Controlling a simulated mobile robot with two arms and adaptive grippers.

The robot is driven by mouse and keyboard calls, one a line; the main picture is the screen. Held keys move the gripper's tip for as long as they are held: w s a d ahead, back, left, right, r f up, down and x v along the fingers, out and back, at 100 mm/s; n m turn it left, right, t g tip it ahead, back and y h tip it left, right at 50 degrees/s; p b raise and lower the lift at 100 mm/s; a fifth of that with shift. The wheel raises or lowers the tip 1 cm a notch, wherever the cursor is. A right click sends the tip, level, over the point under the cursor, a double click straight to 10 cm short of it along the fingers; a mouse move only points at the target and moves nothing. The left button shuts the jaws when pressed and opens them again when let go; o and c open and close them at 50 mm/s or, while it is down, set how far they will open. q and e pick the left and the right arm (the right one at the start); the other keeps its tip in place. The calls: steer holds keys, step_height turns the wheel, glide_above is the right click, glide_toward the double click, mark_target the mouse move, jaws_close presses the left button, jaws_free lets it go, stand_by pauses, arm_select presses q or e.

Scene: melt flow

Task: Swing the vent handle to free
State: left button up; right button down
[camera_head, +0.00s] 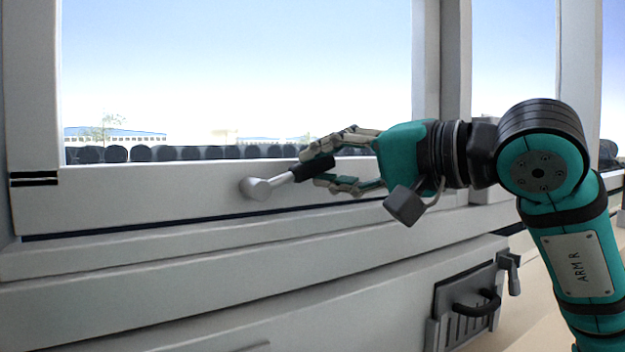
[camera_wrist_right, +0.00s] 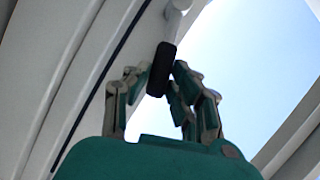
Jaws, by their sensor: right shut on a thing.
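The vent handle (camera_head: 272,184) sits on the lower rail of the window frame in the head view. It has a pale metal neck and a black grip, and points right and slightly up from its pivot. My right gripper (camera_head: 318,170) comes in from the right and is shut on the black grip, with one finger above and one below. In the right wrist view the black grip (camera_wrist_right: 161,70) stands between the fingers of my right gripper (camera_wrist_right: 160,76), and the pale neck runs up beyond it. My left gripper is not in view.
The window pane (camera_head: 240,75) above the handle shows sky and distant buildings. Below the rail are a stepped sill (camera_head: 130,255) and a small dark panel with a black pull (camera_head: 470,305) at the lower right. A window post (camera_head: 456,60) stands behind my right wrist.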

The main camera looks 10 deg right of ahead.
steer(key=r+n+p, duration=0.1)
steer(key=p, duration=0.1)
steer(key=a+r+n+h+p, duration=0.1)
steer(key=n+p, duration=0.1)
steer(key=p, duration=0.1)
steer(key=shift+s+a+r, duration=0.1)
steer(key=shift+s+r, duration=0.05)
steer(key=shift+s, duration=0.05)
stand_by(0.4)
